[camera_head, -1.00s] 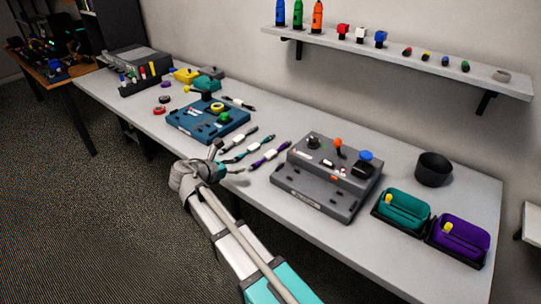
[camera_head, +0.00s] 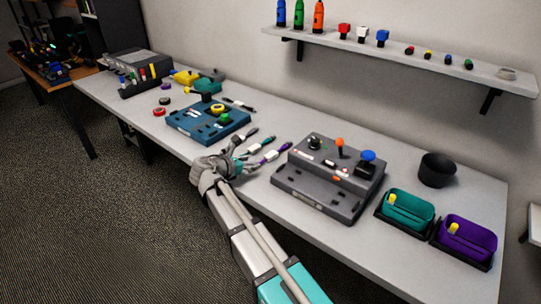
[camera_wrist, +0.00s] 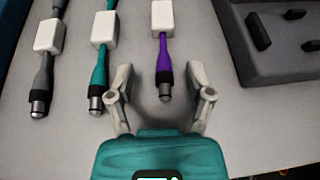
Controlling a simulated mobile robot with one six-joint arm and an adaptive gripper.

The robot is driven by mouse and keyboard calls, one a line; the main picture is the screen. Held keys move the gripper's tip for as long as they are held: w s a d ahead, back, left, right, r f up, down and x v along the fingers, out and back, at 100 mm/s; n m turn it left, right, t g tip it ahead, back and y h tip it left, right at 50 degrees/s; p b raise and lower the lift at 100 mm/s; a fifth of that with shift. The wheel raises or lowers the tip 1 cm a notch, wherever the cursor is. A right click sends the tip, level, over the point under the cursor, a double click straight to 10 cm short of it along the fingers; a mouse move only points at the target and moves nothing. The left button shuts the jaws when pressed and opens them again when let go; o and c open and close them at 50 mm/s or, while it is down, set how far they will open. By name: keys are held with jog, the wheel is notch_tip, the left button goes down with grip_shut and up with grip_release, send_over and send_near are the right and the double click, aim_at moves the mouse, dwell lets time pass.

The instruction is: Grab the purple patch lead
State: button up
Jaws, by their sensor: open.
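The purple patch lead (camera_head: 266,154) lies on the grey table between the teal lead and the grey control box. In the wrist view the purple lead (camera_wrist: 163,50) has a white block on it and a dark plug with a metal tip. My gripper (camera_wrist: 160,85) is open, with the plug end of the purple lead between its fingers, apart from both. In the head view my gripper (camera_head: 236,170) is at the near ends of the leads and partly hides them.
A teal lead (camera_wrist: 102,65) and a grey lead (camera_wrist: 45,65) lie to the left. The grey control box (camera_head: 325,180) stands close on the right. Teal (camera_head: 406,210) and purple (camera_head: 466,238) bins stand farther right. A blue box (camera_head: 205,125) is at left.

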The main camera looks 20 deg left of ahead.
aim_at(263, 161)
jog(key=shift+b+x, duration=0.85)
jog(key=shift+x, duration=1.65)
jog(key=shift+s+d, duration=0.1)
grip_shut()
